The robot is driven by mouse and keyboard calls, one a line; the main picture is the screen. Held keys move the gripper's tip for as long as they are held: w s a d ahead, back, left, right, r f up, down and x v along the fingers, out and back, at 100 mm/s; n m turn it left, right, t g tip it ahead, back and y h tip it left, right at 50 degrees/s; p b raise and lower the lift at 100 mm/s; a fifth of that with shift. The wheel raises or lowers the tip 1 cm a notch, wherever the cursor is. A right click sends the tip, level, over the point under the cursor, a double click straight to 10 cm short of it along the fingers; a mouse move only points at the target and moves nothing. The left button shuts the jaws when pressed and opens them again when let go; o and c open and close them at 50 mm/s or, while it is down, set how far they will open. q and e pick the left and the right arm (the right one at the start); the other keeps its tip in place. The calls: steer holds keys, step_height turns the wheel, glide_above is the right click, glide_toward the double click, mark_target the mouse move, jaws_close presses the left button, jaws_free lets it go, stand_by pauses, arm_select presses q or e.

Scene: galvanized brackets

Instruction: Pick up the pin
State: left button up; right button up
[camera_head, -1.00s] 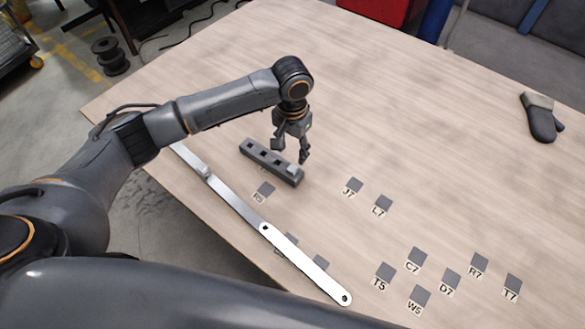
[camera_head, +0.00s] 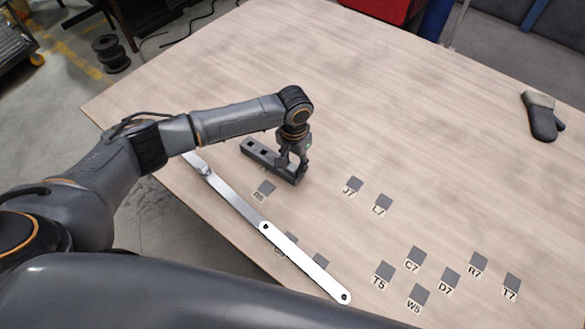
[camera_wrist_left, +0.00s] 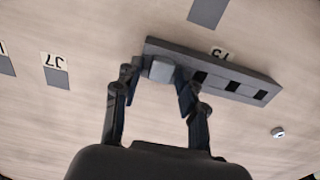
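The pin (camera_wrist_left: 162,70) is a small light-grey square block at one end of a dark grey bar with square holes (camera_wrist_left: 235,86). In the head view the bar (camera_head: 262,153) lies on the table, and my gripper mostly hides the pin there. My left gripper (camera_head: 291,165) is low over the bar's near right end. In the left wrist view my left gripper (camera_wrist_left: 157,84) is open, its fingers on either side of the pin, with gaps visible. I cannot tell how deep the pin sits. My right gripper is not in view.
A long flat metal strip (camera_head: 243,211) lies left of the bar along the table edge. Dark square marks with labels, such as J7 (camera_head: 354,184), dot the table (camera_head: 400,110). A dark mitt (camera_head: 541,118) lies far right. A small round metallic piece (camera_wrist_left: 278,132) shows in the wrist view.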

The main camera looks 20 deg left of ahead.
arm_select(q)
jaws_close()
steer(key=shift+r, duration=0.1)
steer(key=shift+r, duration=0.55)
steer(key=s+a+r+n, duration=0.2)
steer(key=s+r, duration=0.5)
steer(key=r, duration=0.2)
steer(key=s+a+r+n, duration=0.1)
steer(key=s+a+r, duration=0.1)
steer(key=s+r, duration=0.5)
step_height(320, 180, up, 3)
steer(key=shift+s+n, duration=0.25)
steer(key=shift+n, duration=0.15)
steer(key=shift+a, duration=0.1)
